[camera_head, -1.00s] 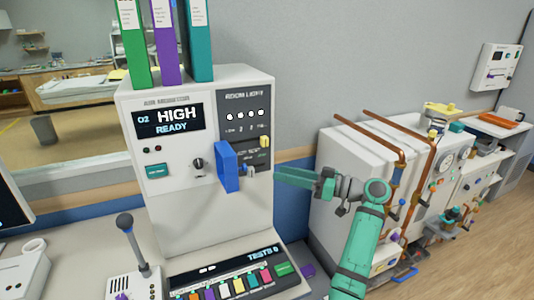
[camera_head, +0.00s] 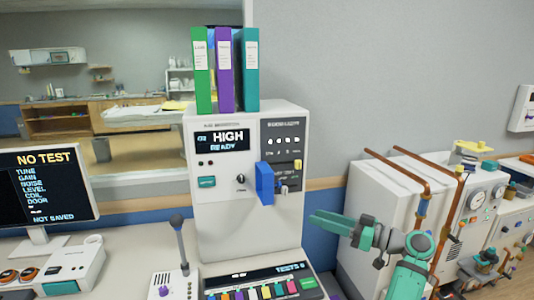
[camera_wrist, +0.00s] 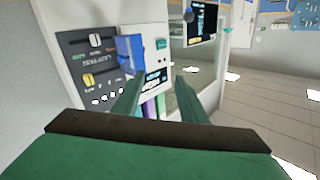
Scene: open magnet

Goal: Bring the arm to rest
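My arm (camera_head: 408,278) is green and grey and reaches in from the bottom right of the head view. My gripper (camera_head: 318,221) points left, in front of the white cabinet (camera_head: 225,229), with its tips to the right of and below the blue handle (camera_head: 265,183) and apart from it. In the wrist view my gripper (camera_wrist: 158,92) has its two green fingers spread with nothing between them. The cabinet's panel (camera_wrist: 92,65) and the blue handle (camera_wrist: 128,53) lie beyond the fingers, seen upside down.
A monitor (camera_head: 46,189) reads NO TEST at the left. A joystick box (camera_head: 176,284) and a keyed console (camera_head: 262,284) stand on the bench. Binders (camera_head: 224,70) top the cabinet.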

